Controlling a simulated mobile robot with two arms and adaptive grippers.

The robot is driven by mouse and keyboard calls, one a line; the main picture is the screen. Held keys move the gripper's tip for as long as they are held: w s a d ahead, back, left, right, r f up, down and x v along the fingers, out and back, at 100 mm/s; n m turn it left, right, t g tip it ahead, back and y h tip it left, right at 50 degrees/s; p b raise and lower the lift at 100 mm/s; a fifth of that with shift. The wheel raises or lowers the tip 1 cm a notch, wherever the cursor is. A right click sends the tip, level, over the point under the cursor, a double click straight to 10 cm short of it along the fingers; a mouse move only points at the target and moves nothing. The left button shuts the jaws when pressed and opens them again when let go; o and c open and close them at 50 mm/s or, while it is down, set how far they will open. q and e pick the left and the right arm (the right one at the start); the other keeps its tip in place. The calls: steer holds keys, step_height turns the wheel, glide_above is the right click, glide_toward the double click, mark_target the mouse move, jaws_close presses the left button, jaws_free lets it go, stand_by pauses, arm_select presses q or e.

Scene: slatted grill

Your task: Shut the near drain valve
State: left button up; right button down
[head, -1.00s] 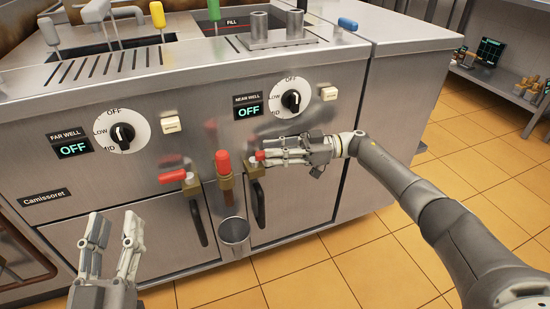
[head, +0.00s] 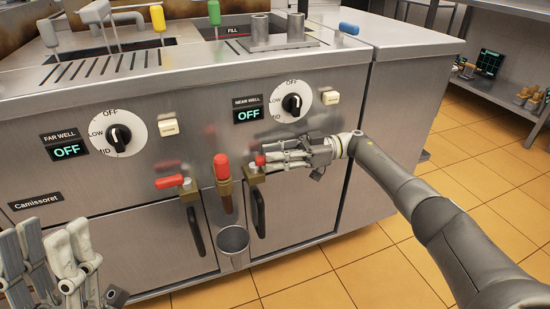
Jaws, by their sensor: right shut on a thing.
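The near drain valve (head: 251,175) is a brass fitting on the steel front, below the near well dial, with a red lever whose tip (head: 260,160) shows at my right gripper. My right gripper (head: 268,162) reaches in from the right, its fingers pointing left and shut on the red lever, most of which they hide. My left gripper (head: 52,262) is at the lower left, fingers up and apart, empty and clear of the fryer. A second valve with a red lever (head: 170,182) lying sideways is at the left, under the far well dial.
A tall red handle (head: 221,166) on a brass fitting stands between the valves, above a metal cup (head: 233,240). Dark door handles (head: 259,213) hang below. Both dials (head: 292,104) point to OFF, and both displays read OFF. The tiled floor (head: 330,270) is clear in front.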

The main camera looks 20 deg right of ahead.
steer(key=c, duration=1.3)
jaws_free()
steer(key=shift+r, duration=0.1)
